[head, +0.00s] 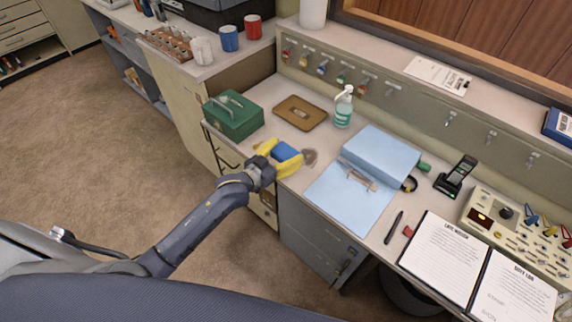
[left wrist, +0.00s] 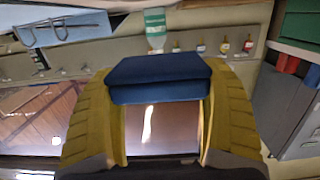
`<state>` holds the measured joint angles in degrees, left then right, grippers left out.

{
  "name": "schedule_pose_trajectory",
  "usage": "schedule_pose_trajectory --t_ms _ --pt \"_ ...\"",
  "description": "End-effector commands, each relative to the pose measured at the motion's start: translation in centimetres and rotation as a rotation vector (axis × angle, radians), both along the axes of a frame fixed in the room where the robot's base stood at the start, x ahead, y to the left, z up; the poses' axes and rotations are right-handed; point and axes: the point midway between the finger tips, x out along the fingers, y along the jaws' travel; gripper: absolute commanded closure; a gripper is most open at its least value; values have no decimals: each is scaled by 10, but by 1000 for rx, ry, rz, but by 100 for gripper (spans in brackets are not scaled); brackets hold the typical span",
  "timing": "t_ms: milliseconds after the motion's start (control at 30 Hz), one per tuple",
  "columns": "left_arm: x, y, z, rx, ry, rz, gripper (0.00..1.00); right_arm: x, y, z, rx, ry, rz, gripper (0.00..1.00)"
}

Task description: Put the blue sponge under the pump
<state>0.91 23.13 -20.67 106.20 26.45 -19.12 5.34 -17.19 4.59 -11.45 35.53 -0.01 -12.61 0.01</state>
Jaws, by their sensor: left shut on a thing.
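The blue sponge (head: 287,152) is held between the yellow fingers of my left gripper (head: 280,156), over the desk's front edge area. In the left wrist view the sponge (left wrist: 160,78) spans the gap between both fingers. The pump (head: 344,92) is the white top of a clear green soap bottle (head: 343,114), upright near the back of the desk, up and right of my left gripper and apart from it. The bottle also shows in the left wrist view (left wrist: 155,28). My right gripper is not in view.
A brown tray (head: 320,116) lies left of the bottle, and a green box (head: 233,122) stands farther left. A blue case (head: 381,150) and a light-blue sheet (head: 347,211) lie to the right. Keys hang on the back panel.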

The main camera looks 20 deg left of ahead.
Motion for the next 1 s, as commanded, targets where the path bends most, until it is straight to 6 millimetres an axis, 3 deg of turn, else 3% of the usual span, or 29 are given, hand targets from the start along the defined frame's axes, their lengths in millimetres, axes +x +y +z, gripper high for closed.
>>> schedule_pose_trajectory --t_ms 100,367,633,1000 --pt "0 0 -14 -1 0 1 48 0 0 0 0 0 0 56" --pt "0 0 -27 1 0 0 48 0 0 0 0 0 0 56" --pt "0 0 -59 0 1 0 48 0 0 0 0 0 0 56" --pt "0 0 -65 0 -1 0 48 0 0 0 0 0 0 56"
